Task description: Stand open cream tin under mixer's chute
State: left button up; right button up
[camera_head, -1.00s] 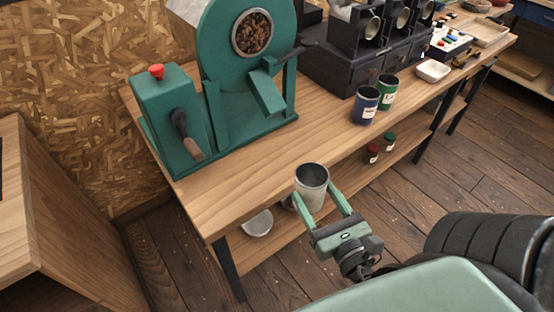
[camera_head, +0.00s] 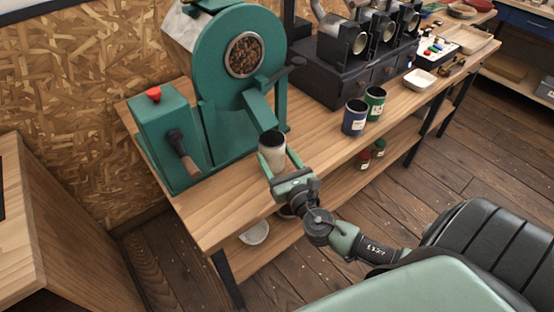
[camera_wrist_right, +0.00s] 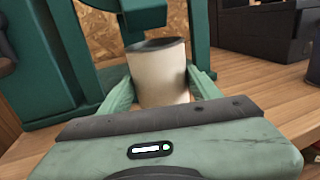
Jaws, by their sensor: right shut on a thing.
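The open cream tin (camera_head: 273,155) is upright between the fingers of my right gripper (camera_head: 274,164), which is shut on it. The right wrist view also shows the tin (camera_wrist_right: 158,78) between the two green fingers (camera_wrist_right: 160,92). The green mixer (camera_head: 225,100) stands on the bench behind it. Its chute (camera_head: 258,104) slopes down toward the tin, whose open top is just below and slightly right of the chute's lower end in the head view. I cannot tell whether the tin's base touches the bench. My left gripper is not in view.
A blue tin (camera_head: 355,117) and a green tin (camera_head: 375,103) stand on the bench (camera_head: 225,205) to the right. A dark machine (camera_head: 335,60) is behind them. A pale bowl (camera_head: 254,233) and small jars (camera_head: 371,153) are on the lower shelf.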

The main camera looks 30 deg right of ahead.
jog(key=shift+f, duration=0.85)
jog(key=shift+s, duration=0.1)
jog(key=o, duration=1.5)
jog(key=shift+f, duration=0.1)
jog(key=shift+o, duration=0.2)
